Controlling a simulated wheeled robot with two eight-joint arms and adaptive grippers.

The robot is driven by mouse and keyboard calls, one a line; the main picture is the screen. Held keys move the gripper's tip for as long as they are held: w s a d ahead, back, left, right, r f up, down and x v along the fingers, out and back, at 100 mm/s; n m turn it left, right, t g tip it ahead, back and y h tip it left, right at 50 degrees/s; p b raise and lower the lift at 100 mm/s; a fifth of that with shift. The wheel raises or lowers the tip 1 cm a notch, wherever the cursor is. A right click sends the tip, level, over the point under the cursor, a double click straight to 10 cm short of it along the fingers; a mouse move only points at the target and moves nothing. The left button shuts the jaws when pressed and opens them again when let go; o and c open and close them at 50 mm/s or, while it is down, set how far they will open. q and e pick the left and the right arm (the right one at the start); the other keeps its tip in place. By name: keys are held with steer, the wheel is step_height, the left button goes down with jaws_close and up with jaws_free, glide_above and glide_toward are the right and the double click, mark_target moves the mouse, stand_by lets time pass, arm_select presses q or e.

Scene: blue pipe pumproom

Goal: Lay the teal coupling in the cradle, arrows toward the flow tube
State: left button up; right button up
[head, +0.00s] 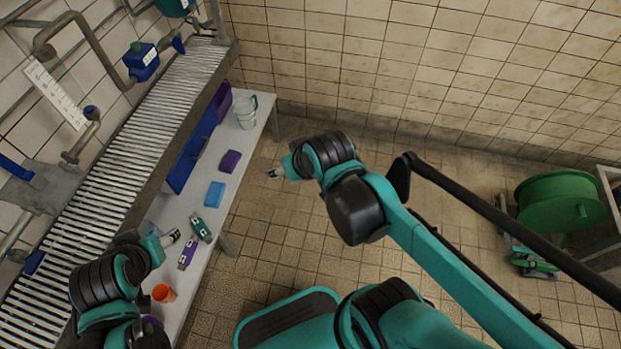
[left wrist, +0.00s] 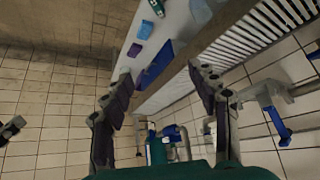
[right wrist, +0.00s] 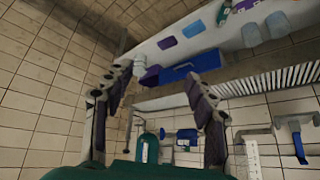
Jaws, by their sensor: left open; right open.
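The teal coupling (head: 201,229) lies on the white bench with a pale label on it. It also shows at the top of the left wrist view (left wrist: 157,7). Arrows are too small to read. A purple coupling (head: 187,252) lies just beside it. My left gripper (head: 172,238) is open, left of the teal coupling and apart from it. My right gripper (head: 272,174) is open and empty over the floor, right of the bench. I cannot make out the cradle for certain. A white scaled strip (head: 55,95) on the wall may be the flow tube.
On the bench are an orange cup (head: 163,293), a blue block (head: 214,194), a purple block (head: 230,161), a long blue bin (head: 190,150), a purple bin (head: 222,100) and white cups (head: 246,110). A slatted roller conveyor (head: 130,145) runs behind. A green reel (head: 562,202) stands far right.

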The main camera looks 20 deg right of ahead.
steer(key=shift+h, duration=0.5)
steer(key=s+d, duration=0.2)
steer(key=s, duration=0.1)
steer(key=s+d, duration=0.1)
steer(key=s, duration=0.1)
steer(key=shift+f, duration=0.2)
steer(key=shift+a, duration=0.1)
